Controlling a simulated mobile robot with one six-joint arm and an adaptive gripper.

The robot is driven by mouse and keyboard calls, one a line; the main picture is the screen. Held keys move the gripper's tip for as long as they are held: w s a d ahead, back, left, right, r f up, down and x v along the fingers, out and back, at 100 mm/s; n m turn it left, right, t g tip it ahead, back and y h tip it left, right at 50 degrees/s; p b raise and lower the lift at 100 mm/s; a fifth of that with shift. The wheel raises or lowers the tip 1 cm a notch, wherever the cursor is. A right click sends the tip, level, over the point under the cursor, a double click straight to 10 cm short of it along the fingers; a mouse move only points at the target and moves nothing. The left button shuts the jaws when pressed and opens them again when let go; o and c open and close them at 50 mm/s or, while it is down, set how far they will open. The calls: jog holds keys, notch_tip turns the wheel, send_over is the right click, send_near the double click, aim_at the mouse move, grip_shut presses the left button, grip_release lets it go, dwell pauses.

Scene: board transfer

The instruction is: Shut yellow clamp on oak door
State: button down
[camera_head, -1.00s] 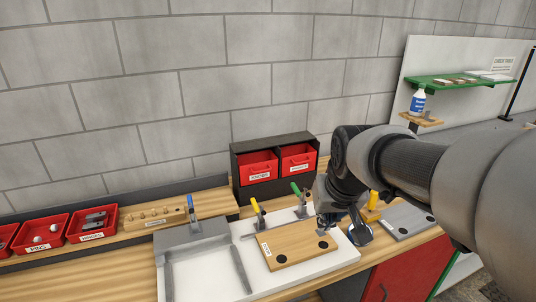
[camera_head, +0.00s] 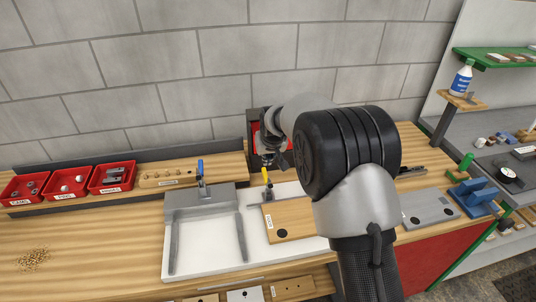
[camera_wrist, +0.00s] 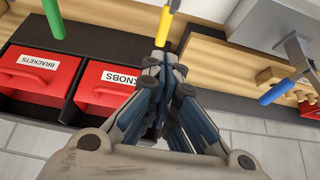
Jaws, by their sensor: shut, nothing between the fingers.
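The yellow clamp (camera_head: 266,178) stands at the back left edge of the oak door (camera_head: 288,221), with its yellow handle roughly upright. The oak door lies flat on a white board (camera_head: 216,258), and my arm hides its right part. My gripper (camera_head: 268,160) is shut and empty, just above and behind the yellow handle in the head view. In the wrist view, the yellow handle (camera_wrist: 163,27) is just beyond the shut fingertips (camera_wrist: 164,60). I cannot tell whether they touch it.
A green handle (camera_wrist: 37,62) and a blue handle (camera_wrist: 278,92) flank the yellow one in the wrist view. Red drawers marked BRACKETS (camera_wrist: 35,83) and KNOBS (camera_wrist: 105,92) lie close to my gripper. A grey door (camera_head: 428,208) lies to the right.

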send_over(266, 177)
notch_tip(266, 177, down, 5)
jog(key=shift+r+b, duration=0.2)
jog(key=shift+b, duration=0.15)
jog(key=shift+s+d+f+b, duration=0.1)
jog(key=shift+s+d+b, duration=0.15)
jog(key=shift+s, duration=0.7)
jog(key=shift+s+d+f+b, duration=0.1)
jog(key=shift+s+d, duration=0.2)
jog(key=shift+s, duration=0.6)
jog(key=shift+r, duration=0.1)
jog(key=shift+d+b, duration=0.1)
jog(key=shift+b, duration=0.2)
